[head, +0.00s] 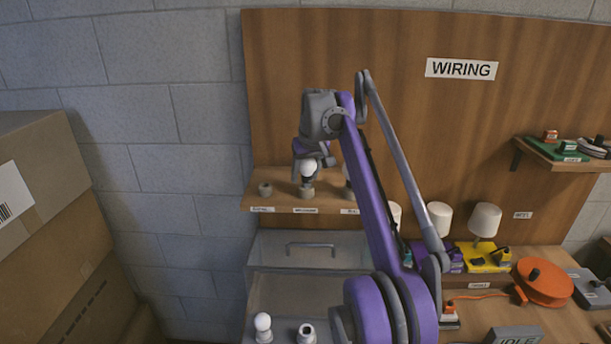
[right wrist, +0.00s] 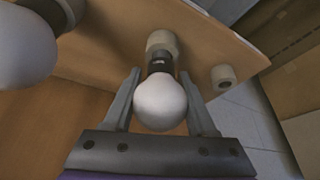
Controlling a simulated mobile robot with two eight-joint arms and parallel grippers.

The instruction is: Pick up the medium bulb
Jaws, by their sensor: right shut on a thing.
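The medium bulb (head: 309,168) is white and round with a dark neck. It is at the middle holder (head: 306,192) on the small wooden shelf, and my right gripper (head: 307,178) is around it. In the right wrist view the bulb (right wrist: 160,100) sits between the two fingers of my right gripper (right wrist: 163,108), its dark neck pointing at the pale round holder (right wrist: 162,44). Whether the neck is still inside the holder I cannot tell. My left gripper is not in view.
An empty holder (right wrist: 224,76) is beside it on the shelf (head: 327,205). A larger bulb (right wrist: 28,45) is close on the other side. Below are a drawer cabinet (head: 312,249) and another bulb (head: 263,323). Boxes (head: 52,215) stand at left.

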